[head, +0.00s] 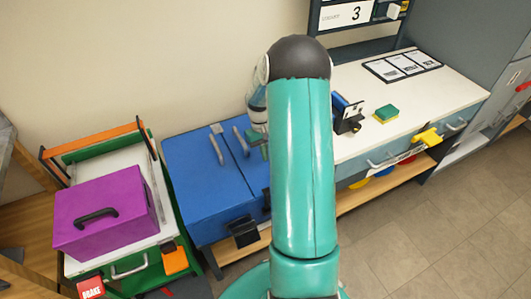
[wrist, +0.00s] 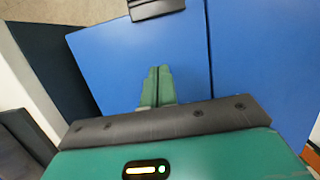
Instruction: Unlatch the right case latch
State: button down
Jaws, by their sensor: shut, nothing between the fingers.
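The blue case (head: 190,165) stands in the middle left in the head view, and its blue surface (wrist: 245,60) with a dark seam fills much of the wrist view. A black latch (head: 244,232) hangs on its front face.
Two grey handles (head: 217,148) stand on the blue case's top. A purple box (head: 105,210) sits on a cart at the left. A white counter (head: 440,87) with a green-yellow sponge (head: 386,113) is at the right. The tiled floor (head: 440,220) at the front right is clear.

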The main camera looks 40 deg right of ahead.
aim_at(268, 175)
jog(key=x, duration=0.7)
jog(key=shift+a, duration=0.1)
jog(key=s, duration=0.2)
jog(key=shift+s+a+r, duration=0.2)
jog(key=shift+s+a, duration=0.35)
jog(key=shift+s, duration=0.3)
